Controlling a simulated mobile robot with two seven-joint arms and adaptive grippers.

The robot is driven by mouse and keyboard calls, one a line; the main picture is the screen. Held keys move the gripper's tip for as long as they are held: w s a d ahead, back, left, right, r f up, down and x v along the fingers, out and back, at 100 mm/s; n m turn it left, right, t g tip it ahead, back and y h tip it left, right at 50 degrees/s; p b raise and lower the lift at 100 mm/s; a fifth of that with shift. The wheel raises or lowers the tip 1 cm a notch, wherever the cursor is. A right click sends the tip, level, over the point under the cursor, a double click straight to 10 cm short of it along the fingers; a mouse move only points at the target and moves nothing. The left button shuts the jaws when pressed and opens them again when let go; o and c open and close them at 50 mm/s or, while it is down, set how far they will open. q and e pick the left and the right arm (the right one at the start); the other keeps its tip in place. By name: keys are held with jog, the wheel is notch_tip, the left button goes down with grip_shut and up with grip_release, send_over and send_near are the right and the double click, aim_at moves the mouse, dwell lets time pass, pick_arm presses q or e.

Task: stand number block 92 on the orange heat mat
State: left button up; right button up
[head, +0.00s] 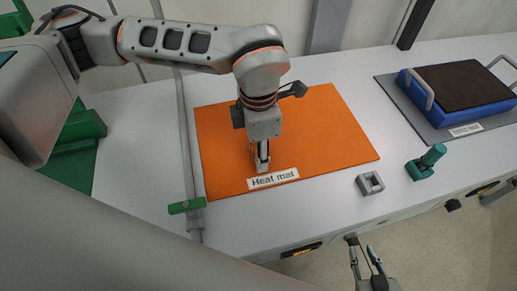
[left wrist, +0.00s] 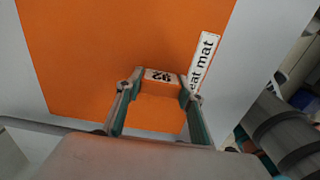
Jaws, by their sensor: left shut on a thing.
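The orange heat mat (head: 330,130) lies on the white bench, with a white "Heat mat" label on its front edge; it also fills much of the left wrist view (left wrist: 85,60). My left gripper (head: 261,165) points down over the mat's front part, just behind the label. In the left wrist view its fingers (left wrist: 159,88) are shut on number block 92 (left wrist: 160,77), whose white "92" face shows between the fingertips. The block is mostly hidden in the head view, and I cannot tell whether it touches the mat. My right gripper (head: 362,258) is open and empty, low in front of the bench.
A small grey square holder (head: 370,183) and a teal-handled tool (head: 426,162) stand right of the mat. A blue case with a dark top (head: 462,90) sits on a grey mat at far right. A grey pipe with a green handle (head: 186,206) runs left of the mat.

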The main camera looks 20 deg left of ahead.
pick_arm(q)
jog(key=o, duration=1)
notch_tip(320, 180, up, 12)
jog(key=shift+r+p, duration=0.15)
jog(key=shift+p, duration=0.5)
